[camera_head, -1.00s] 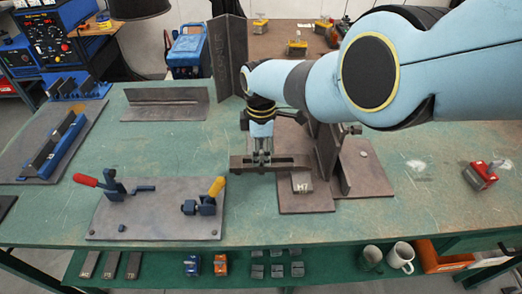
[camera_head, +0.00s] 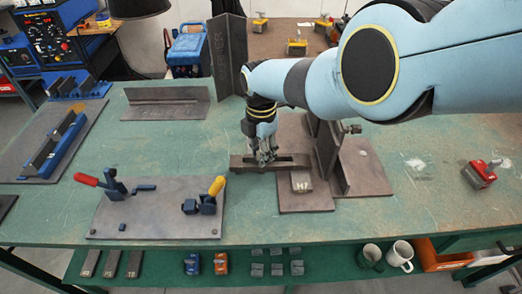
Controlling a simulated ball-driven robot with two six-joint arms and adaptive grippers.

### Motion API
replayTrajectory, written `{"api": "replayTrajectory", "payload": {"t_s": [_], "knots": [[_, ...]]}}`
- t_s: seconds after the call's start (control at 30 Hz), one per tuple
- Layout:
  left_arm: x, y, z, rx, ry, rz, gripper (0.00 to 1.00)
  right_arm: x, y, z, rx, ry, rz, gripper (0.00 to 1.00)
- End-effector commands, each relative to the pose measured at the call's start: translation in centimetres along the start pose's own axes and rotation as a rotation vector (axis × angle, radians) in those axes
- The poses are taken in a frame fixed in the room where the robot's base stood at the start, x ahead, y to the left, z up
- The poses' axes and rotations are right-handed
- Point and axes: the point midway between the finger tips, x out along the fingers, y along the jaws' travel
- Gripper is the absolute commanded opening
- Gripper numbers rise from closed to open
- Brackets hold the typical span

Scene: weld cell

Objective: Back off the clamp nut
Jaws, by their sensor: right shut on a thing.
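A dark flat clamp bar (camera_head: 242,164) lies across the left edge of a brown steel base plate (camera_head: 303,205), beside a block marked H7 (camera_head: 301,182). My right gripper (camera_head: 267,157) points down onto the middle of the bar. Its fingers are shut on the clamp nut, which they hide. My left gripper is out of view.
An upright steel plate (camera_head: 326,150) stands right of the bar, close to my wrist. A fixture plate (camera_head: 150,222) with red and yellow handled toggle clamps lies at front left. A steel angle (camera_head: 165,104) lies behind. A red magnet (camera_head: 480,174) sits at right. The green table (camera_head: 215,165) is clear between.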

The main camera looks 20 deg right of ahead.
Motion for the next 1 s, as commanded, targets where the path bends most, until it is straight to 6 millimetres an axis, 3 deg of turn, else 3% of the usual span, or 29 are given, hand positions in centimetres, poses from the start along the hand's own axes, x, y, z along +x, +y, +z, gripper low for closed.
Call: {"api": "replayTrajectory", "payload": {"t_s": [0.5, 0.53, 0.67, 1.0], "knots": [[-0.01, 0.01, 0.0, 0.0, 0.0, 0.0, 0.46, -0.06, 0.07, 0.04, -0.017, -0.001, 0.002, 0.0], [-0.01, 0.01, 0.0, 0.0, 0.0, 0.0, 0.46, -0.06, 0.07, 0.04, -0.017, -0.001, 0.002, 0.34], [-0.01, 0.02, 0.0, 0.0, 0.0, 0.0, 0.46, -0.05, 0.06, 0.03, -0.017, -0.001, 0.002, 0.51], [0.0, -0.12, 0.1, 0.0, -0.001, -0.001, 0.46, -0.13, 0.07, 0.02, -0.017, 0.0, 0.001, 0.53]]}}
